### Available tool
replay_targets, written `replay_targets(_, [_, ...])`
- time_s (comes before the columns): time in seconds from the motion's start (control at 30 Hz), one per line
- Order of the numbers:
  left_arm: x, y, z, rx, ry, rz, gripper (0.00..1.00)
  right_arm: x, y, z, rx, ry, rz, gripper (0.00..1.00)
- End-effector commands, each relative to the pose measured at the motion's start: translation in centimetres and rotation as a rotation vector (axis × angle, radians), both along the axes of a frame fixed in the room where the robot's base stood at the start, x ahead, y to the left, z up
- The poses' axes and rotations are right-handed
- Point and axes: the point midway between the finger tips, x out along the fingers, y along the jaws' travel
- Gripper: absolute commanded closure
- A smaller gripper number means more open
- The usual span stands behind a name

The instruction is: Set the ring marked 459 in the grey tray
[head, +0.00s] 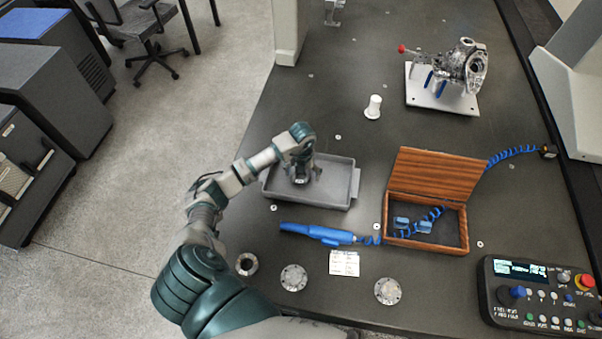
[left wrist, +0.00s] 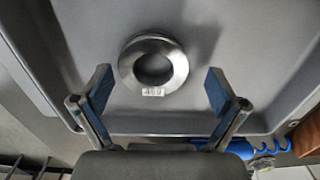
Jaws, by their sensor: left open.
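The grey tray (head: 335,194) lies on the dark table, and its floor fills much of the left wrist view (left wrist: 245,40). A metal ring (left wrist: 178,66) with a small white label that appears to read 459 lies flat in the tray, near its wall. My left gripper (head: 302,174) is over the tray, pointing down. In the left wrist view its two blue-padded fingers (left wrist: 158,86) are open, one on either side of the ring and apart from it. In the head view the gripper hides the ring. My right gripper is out of view.
A dark metal ring (head: 247,264) and two flanged discs (head: 294,278) (head: 388,291) lie near the front edge. A blue tool (head: 318,233), a paper card (head: 344,263) and an open wooden box (head: 428,245) are close to the tray. A control panel (head: 540,296) is at right.

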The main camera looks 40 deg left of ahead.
Motion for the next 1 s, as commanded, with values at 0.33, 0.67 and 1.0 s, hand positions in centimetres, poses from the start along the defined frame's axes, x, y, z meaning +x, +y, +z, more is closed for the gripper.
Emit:
replay_targets(0.33, [0.1, 0.5, 6.5, -0.002, -0.005, 0.001, 0.04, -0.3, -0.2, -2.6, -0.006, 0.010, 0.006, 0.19])
replay_targets(0.67, [0.0, 0.2, 11.5, 0.000, -0.001, 0.001, 0.04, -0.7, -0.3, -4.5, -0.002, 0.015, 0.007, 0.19])
replay_targets(1.0, [0.0, 0.4, 11.8, -0.004, 0.000, 0.001, 0.04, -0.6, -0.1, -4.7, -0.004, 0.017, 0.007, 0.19])
